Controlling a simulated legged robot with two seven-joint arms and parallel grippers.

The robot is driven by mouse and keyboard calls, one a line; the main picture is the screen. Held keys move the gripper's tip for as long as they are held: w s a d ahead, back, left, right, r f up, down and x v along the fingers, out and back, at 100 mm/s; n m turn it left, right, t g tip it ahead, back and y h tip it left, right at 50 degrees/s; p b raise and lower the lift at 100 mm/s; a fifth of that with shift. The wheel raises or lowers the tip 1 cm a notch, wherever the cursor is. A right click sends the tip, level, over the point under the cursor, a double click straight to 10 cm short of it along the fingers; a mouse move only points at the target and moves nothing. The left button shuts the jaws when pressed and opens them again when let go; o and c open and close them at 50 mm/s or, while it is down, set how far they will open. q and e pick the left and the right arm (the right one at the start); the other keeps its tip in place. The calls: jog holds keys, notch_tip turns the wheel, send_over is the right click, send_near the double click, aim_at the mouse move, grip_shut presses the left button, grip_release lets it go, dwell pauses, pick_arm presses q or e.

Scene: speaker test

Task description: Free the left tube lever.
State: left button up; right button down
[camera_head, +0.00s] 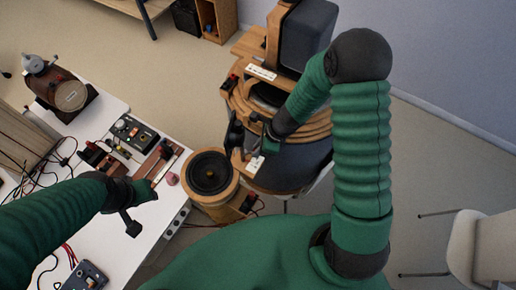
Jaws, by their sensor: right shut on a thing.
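A round wooden test rig (318,132) with dark parts stands right of the white table. My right gripper (250,141) is at its left side, shut on a small dark part (234,135) that may be the tube lever. The jaws and this part blend together, so the exact hold is hard to see. My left gripper (140,206) is over the white table's right part, apart from the rig. Its finger gap is unclear. I cannot tell any other lever apart.
A round speaker (210,173) in a wooden ring sits between table and rig. The white table (112,238) carries small devices, cables and a brown drum-like object (71,95). A white chair (490,246) stands at the right. The floor between rig and chair is clear.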

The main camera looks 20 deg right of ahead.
jog(key=shift+s+a+m+b, duration=0.2)
jog(key=shift+m+b, duration=0.25)
jog(key=shift+m, duration=0.15)
jog(key=shift+t, duration=0.3)
jog(key=c, duration=1.4)
grip_release()
jog(key=shift+w, duration=0.1)
jog(key=shift+o, duration=0.2)
jog(key=p+v, duration=0.4)
jog(key=v, duration=1.2)
jog(key=shift+r, duration=0.45)
jog(key=shift+w, duration=0.1)
